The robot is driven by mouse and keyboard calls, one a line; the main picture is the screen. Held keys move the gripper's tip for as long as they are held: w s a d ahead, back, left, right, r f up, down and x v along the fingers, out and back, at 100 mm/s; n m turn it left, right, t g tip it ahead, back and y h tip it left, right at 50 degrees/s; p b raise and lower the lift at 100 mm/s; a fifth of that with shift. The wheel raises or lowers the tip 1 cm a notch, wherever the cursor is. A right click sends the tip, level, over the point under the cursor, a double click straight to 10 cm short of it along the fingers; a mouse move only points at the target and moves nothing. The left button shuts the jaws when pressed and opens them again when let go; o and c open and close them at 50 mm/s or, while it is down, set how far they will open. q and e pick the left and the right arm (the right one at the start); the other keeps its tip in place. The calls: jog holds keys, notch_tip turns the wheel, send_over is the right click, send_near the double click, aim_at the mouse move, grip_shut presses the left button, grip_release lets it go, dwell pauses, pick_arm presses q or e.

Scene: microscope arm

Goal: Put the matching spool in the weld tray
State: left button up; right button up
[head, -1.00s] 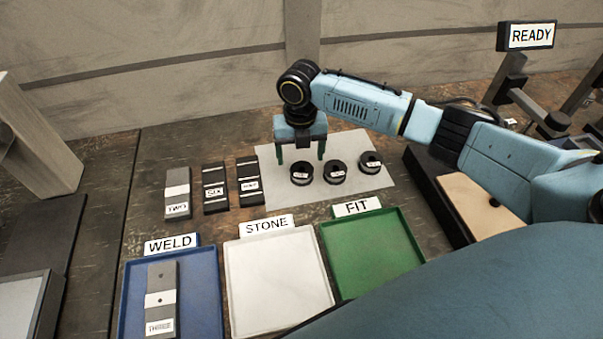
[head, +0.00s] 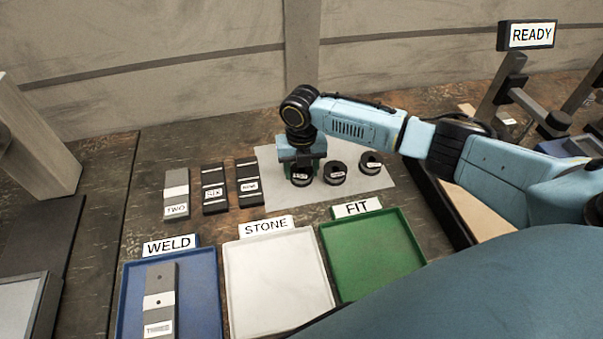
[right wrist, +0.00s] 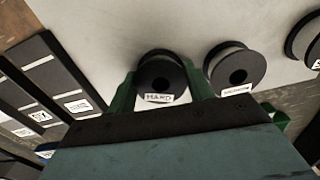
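Three dark spools stand in a row on a pale mat (head: 375,188): a left one (head: 302,178), a middle one (head: 335,173) and a right one (head: 371,163). The left spool reads HARD in the right wrist view (right wrist: 160,78); the other labels are too small to read. My right gripper (head: 303,170) is down over the HARD spool. The blue weld tray (head: 203,295) at the front left holds a grey block (head: 160,285) labelled THREE. My left gripper is not in view.
The white STONE tray (head: 280,280) and green FIT tray (head: 370,255) stand right of the weld tray. Blocks labelled TWO (head: 176,190) and SIX (head: 214,185), and another dark block (head: 249,182), stand left of the mat. A READY sign (head: 530,34) is at the back right.

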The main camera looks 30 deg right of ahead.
jog(key=c, duration=0.4)
notch_tip(320, 180, up, 10)
jog(key=p, duration=0.1)
jog(key=s+a+r+m, duration=0.2)
jog(key=s+r+m, duration=0.1)
jog(key=m, duration=1.3)
jog(key=s+a+r+m, duration=0.2)
jog(key=s+r+m, duration=0.2)
jog(key=m, duration=1.2)
jog(key=shift+a+r, duration=0.3)
jog(key=shift+r, duration=0.45)
